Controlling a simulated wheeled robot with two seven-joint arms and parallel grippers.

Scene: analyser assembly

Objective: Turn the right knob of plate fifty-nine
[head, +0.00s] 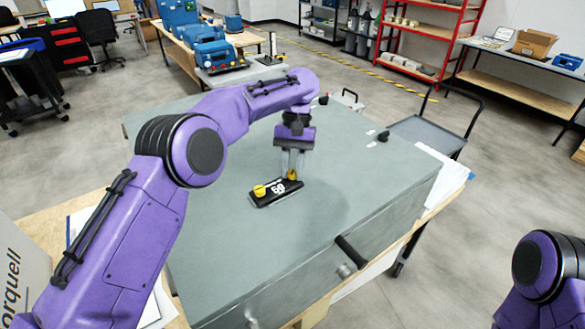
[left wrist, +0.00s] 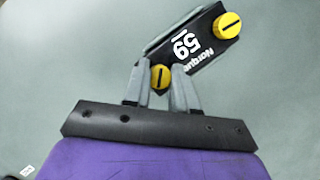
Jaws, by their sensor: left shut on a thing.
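The black plate fifty-nine (head: 277,194) lies flat on a grey-green surface in the head view. It has a yellow knob at each end. The left knob (head: 260,190) is free, and it also shows at the upper right of the left wrist view (left wrist: 227,25). My left gripper (head: 292,171) points down over the plate's right end and is shut on the yellow right knob (left wrist: 160,77). In the left wrist view the fingers (left wrist: 161,92) stand on either side of this knob. Its slot looks about upright in that picture. My right gripper is out of view.
The grey-green cabinet top (head: 220,255) is largely clear around the plate. A grey cart (head: 425,132) stands beyond on the right.

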